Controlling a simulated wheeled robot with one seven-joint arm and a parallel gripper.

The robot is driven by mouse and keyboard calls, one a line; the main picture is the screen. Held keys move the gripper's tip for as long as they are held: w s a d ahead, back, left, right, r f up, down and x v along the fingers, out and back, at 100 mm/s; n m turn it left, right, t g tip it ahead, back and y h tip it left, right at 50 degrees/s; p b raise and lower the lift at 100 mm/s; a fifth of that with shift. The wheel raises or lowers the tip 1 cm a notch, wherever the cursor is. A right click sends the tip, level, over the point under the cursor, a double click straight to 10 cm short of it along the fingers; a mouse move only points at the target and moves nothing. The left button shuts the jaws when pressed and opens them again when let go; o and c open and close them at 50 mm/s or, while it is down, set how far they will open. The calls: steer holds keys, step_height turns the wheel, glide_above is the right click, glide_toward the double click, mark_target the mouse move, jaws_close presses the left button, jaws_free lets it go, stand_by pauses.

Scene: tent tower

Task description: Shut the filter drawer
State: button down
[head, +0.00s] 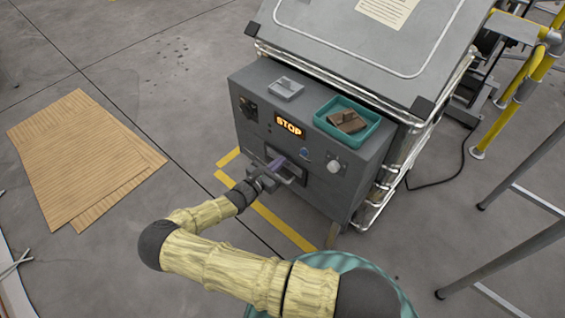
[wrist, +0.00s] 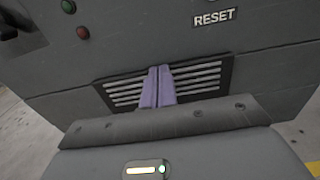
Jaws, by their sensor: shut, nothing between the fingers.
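The dark filter drawer front with pale horizontal slats (wrist: 208,80) is low on the grey cabinet (head: 250,110). The wrist view shows it straight ahead, looking close to level with the cabinet face, though any small gap is hard to judge. In the head view, my gripper (head: 277,163) covers much of it. My gripper's two purple fingers (wrist: 159,74) are together, with nothing between them. They point at the middle of the slats. I cannot tell whether the tips touch them. The fingers and grey gripper body hide the lower middle of the drawer.
A lit STOP sign (head: 289,125) is above the drawer. A teal tray (head: 373,136) with a brown block is on the cabinet top. Cardboard sheets (head: 80,155) lie on the floor at left. A yellow railing (head: 530,72) and metal legs stand at right.

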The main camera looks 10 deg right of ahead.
steer(key=shift+w+d+r, duration=0.2)
steer(key=shift+d, duration=0.15)
steer(key=shift+s+a+f, duration=0.1)
steer(key=shift+s+a, duration=0.05)
steer(key=shift+a, duration=0.3)
steer(key=p+v, duration=0.1)
steer(key=v, duration=1.3)
steer(key=shift+p, duration=0.3)
steer(key=shift+d+f, duration=0.1)
